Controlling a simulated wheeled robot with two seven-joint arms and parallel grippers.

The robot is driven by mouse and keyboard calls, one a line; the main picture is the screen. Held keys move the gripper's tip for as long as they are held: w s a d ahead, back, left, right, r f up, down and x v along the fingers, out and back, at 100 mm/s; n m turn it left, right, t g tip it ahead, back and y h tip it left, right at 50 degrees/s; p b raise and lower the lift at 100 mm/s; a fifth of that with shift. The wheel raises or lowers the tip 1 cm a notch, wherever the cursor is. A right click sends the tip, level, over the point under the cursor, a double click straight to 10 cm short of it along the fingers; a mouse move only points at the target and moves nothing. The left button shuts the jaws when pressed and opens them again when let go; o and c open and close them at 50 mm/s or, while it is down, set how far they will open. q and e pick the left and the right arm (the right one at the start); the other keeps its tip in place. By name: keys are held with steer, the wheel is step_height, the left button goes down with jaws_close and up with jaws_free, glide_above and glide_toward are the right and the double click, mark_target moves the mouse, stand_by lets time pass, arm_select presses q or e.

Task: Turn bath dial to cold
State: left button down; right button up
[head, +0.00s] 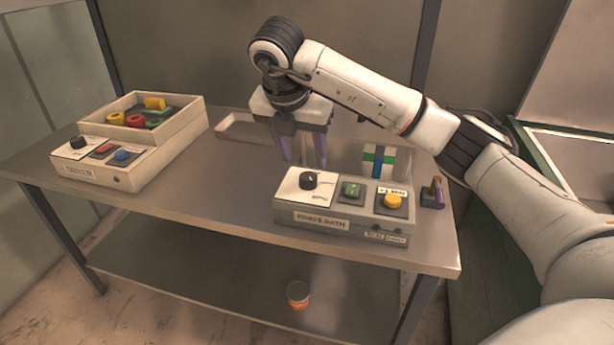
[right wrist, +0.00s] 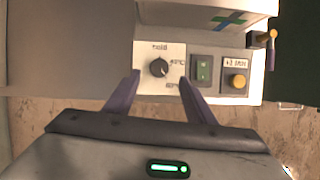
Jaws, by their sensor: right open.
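The bath dial (head: 309,180) is a round black knob on the cream panel at the left of the grey bath control box (head: 300,222). In the right wrist view the dial (right wrist: 158,68) has small printed labels around it, one above and others to its right; its pointer seems turned to the lower right, but this is too small to be sure. My right gripper (head: 304,163) points down with its purple fingers apart, above and just behind the dial. My left gripper is out of view.
The box also has a green switch (head: 352,190) and a yellow button (head: 393,201). A small stand with a purple-and-yellow part (head: 432,194) is at its right. A second control box (head: 105,165) and a bin (head: 188,118) of coloured pieces stand at the left. Bare table lies between.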

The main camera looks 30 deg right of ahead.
mark_target(308, 176)
steer(key=x, duration=0.7)
steer(key=shift+f, duration=0.15)
steer(key=c, duration=1)
steer(key=shift+c, duration=0.2)
